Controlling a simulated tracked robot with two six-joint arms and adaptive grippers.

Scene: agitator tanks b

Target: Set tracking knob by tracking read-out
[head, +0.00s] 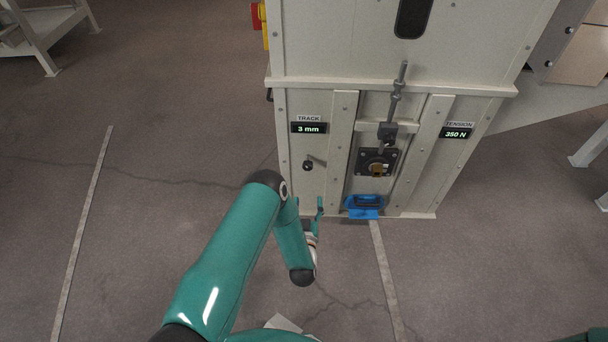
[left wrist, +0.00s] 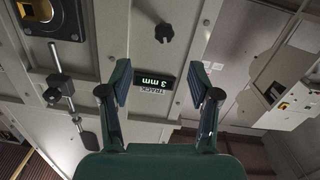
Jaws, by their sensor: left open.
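The tracking read-out (head: 309,128), labelled TRACK, shows 3 mm in green on the pale cabinet's left side. The dark tracking knob (head: 308,165) sits just below it. In the left wrist view, which is upside down, the knob (left wrist: 163,33) is beyond the fingertips and the read-out (left wrist: 153,88) shows between the fingers. My left gripper (head: 318,208) is below the knob in the head view, open and empty. In the left wrist view its two fingers (left wrist: 160,82) are wide apart, and the knob is clear of both.
The tension read-out (head: 456,134) shows 350 N at the right. A blue handled object (head: 364,205) is low on the cabinet. Open floor (head: 150,220) lies left.

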